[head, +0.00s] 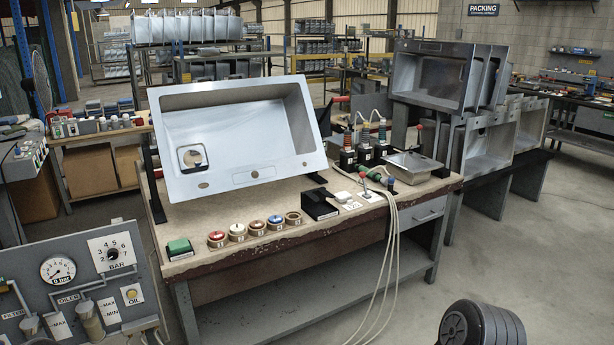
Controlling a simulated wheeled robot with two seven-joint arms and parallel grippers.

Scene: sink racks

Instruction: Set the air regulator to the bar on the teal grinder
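The air regulator panel (75,290) is grey and stands at the lower left. Its regulator dial (112,254) is a dark knob on a white plate with numbers and the word BAR; its exact setting is too small to read. The round gauge (58,269) beside it is labelled 0 bar. Several upright tools with coloured bands, perhaps the grinders (365,150), stand in black holders at the back right of the bench. A green-handled tool (377,196) lies in front of them. Which one is the teal grinder, and its bar marking, I cannot tell. Neither gripper is in view.
A large steel sink (240,135) is propped on the bench (215,255). A row of coloured round pads (256,226) and a black box (319,204) lie along its front. Pale hoses (388,260) hang over the edge. A black ribbed cylinder (485,325) is at lower right.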

